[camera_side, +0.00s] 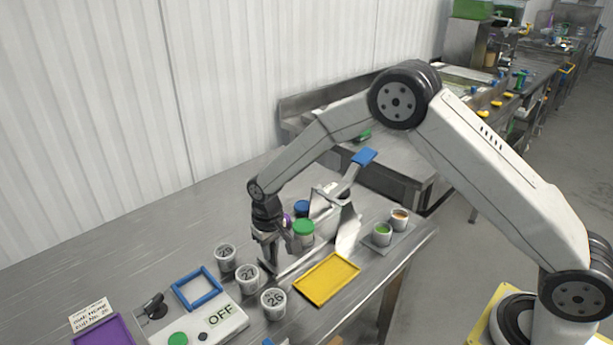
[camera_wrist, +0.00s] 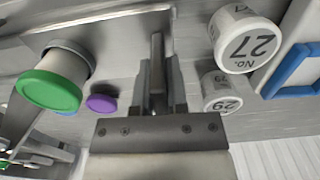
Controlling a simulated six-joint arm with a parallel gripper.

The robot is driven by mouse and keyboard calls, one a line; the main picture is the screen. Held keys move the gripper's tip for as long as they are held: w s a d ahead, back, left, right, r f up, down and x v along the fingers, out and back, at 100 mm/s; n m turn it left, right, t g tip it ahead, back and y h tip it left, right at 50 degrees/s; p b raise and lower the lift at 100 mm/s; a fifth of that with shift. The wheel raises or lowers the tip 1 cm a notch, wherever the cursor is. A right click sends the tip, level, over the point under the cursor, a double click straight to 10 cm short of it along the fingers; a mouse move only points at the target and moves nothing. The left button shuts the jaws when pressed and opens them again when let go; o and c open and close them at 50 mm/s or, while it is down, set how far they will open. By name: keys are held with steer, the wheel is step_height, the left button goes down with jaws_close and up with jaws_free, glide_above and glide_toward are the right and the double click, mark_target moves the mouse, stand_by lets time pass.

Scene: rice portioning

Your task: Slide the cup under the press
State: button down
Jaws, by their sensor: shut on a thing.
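The press (camera_side: 346,218) is a pale metal stand with a blue-tipped lever (camera_side: 364,157) raised at the right. A pale cup with a green top (camera_side: 303,228) stands at the press, right of my gripper (camera_side: 268,250). In the wrist view this green-topped cup (camera_wrist: 50,87) is at the left, in a grey ring, apart from my fingers. My gripper (camera_wrist: 157,75) points down at the left end of the press's long base and is shut on a thin grey bar (camera_wrist: 157,52). The fingers hide how the bar joins the base.
Numbered cups 29 (camera_side: 225,254), 27 (camera_side: 247,280) and 26 (camera_side: 273,303) stand close left and in front of my gripper. A yellow tray (camera_side: 326,280) lies in front of the press. A blue frame (camera_side: 197,287) and scale marked OFF (camera_side: 220,318) lie front left. Two filled cups (camera_side: 390,226) stand right.

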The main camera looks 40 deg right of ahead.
stand_by(0.5)
steer(key=d, duration=1.4)
steer(key=shift+d, duration=0.3)
steer(key=c, duration=0.6)
jaws_free()
steer(key=shift+c, duration=0.2)
step_height(320, 180, up, 8)
steer(key=shift+f, duration=0.1)
